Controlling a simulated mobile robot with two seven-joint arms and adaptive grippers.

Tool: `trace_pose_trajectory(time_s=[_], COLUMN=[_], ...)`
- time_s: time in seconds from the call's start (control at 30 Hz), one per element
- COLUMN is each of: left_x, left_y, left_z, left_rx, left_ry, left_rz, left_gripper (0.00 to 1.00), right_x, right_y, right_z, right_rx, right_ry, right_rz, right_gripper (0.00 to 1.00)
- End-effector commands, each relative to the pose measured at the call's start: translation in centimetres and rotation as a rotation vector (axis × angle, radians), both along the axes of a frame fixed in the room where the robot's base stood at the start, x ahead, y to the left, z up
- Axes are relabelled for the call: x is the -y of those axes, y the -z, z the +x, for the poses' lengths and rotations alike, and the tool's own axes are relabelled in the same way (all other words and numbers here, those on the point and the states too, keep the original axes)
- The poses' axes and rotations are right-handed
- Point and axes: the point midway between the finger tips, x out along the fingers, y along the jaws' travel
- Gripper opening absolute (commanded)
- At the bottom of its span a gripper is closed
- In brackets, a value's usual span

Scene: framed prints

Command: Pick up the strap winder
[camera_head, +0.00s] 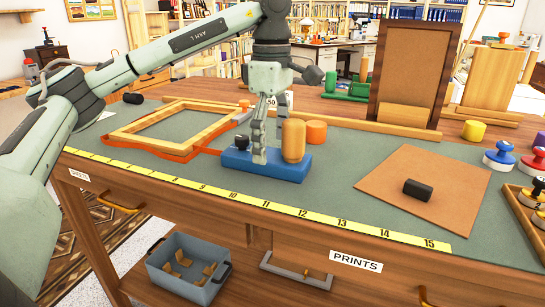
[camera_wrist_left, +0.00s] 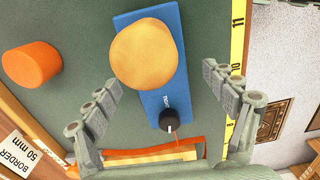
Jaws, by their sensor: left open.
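The strap winder (camera_head: 266,166) looks to be the blue block on the green mat, with an upright tan wooden cylinder (camera_head: 293,141) and a black knob (camera_head: 242,142). An orange strap (camera_head: 160,152) runs from it around a wooden frame (camera_head: 170,124). My left gripper (camera_head: 266,153) points down over the winder, beside the cylinder. In the left wrist view its fingers (camera_wrist_left: 160,82) are spread either side of the blue block (camera_wrist_left: 182,72), with the knob (camera_wrist_left: 175,121) between them and nothing held. I cannot tell whether they touch it. My right gripper is not in view.
An orange cylinder (camera_head: 316,132) stands just right of the winder. A yellow ruler (camera_head: 270,206) runs along the table's front edge. A brown board (camera_head: 410,188) with a black roller lies to the right; stamps and a tray (camera_head: 520,213) are at far right. A grey bin (camera_head: 187,270) sits below.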

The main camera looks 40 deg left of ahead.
Motion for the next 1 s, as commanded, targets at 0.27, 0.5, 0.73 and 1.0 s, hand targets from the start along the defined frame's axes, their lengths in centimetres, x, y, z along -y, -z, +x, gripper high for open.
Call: trace_pose_trajectory(time_s=[0.27,0.5,0.73,1.0], left_x=[0.0,0.0,0.0,0.0], left_y=[1.8,1.7,1.7,1.6], left_z=[0.0,0.0,0.0,0.0], left_rx=[0.001,0.001,0.001,0.003], left_ry=[-0.001,-0.001,-0.001,-0.001], left_rz=[-0.002,-0.001,-0.001,-0.001], left_gripper=[0.84,0.71,0.42,0.12], right_x=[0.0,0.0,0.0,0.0], right_y=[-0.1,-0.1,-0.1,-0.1], right_z=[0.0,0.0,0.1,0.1], right_rx=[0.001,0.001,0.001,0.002], right_ry=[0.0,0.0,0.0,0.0], right_rz=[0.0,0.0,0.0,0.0], right_gripper=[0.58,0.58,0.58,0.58])
